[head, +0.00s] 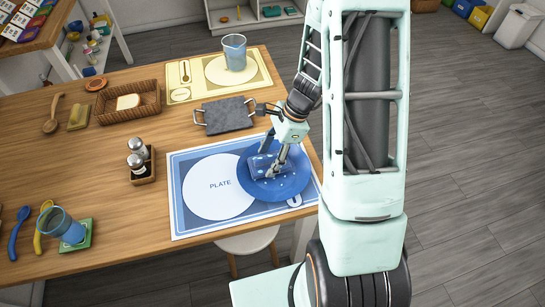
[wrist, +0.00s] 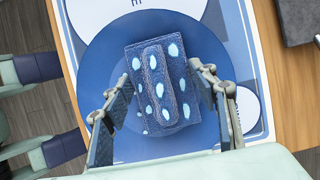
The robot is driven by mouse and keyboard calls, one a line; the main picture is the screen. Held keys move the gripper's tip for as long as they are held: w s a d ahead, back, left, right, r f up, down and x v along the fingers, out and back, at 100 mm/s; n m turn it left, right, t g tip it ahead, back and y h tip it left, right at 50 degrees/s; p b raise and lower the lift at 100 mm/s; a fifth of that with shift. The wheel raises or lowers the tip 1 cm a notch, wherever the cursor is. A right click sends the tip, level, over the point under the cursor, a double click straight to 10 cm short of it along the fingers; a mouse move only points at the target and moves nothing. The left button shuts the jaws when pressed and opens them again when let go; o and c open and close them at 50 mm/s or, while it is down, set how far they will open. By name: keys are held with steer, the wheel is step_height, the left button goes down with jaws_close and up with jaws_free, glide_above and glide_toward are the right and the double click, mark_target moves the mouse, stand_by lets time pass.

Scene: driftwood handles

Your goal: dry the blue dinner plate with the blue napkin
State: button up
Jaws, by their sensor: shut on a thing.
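The blue dinner plate (head: 255,191) lies on the right part of a blue and white placemat, overlapping the printed white circle marked PLATE. It also shows in the wrist view (wrist: 98,62). The blue napkin (head: 259,163), dark with pale blue spots, is folded with a raised ridge on top. It lies over the plate, flat against it as far as I can see; the wrist view shows it too (wrist: 172,100). My gripper (head: 276,168) points down over the plate, its fingers on either side of the napkin in the wrist view (wrist: 160,84), shut on it.
A blue and white placemat (head: 185,222) lies under the plate. A dark tray (head: 227,115) with handles stands behind it. Salt and pepper shakers (head: 138,160) stand left, and a tilted blue cup (head: 66,227) front left. A yellow placemat (head: 190,72) holds another cup (head: 235,52).

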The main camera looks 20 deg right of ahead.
steer(key=shift+s+a, duration=0.3)
steer(key=shift+a, duration=0.15)
steer(key=shift+s+a+f, duration=0.1)
steer(key=shift+s+a, duration=0.05)
steer(key=shift+s, duration=0.25)
steer(key=shift+s+d, duration=0.25)
steer(key=shift+s, duration=0.4)
steer(key=shift+s+d+r, duration=0.15)
steer(key=shift+d+r, duration=0.1)
steer(key=shift+d, duration=0.65)
steer(key=shift+w+d, duration=0.35)
steer(key=shift+w, duration=0.4)
steer(key=shift+w+a, duration=0.25)
steer(key=shift+w, duration=0.3)
steer(key=shift+w+a+f, duration=0.15)
steer(key=shift+w+a, duration=0.05)
steer(key=shift+a, duration=0.3)
steer(key=shift+s+a+f, duration=0.15)
steer(key=shift+s+a, duration=0.15)
steer(key=shift+a, duration=0.3)
steer(key=shift+s+a+f, duration=0.1)
steer(key=shift+s+a, duration=0.05)
steer(key=shift+s, duration=0.25)
steer(key=shift+s+d, duration=0.2)
steer(key=shift+s, duration=0.3)
steer(key=shift+s+d+r, duration=0.25)
steer(key=shift+s+d, duration=0.1)
steer(key=shift+d, duration=0.2)
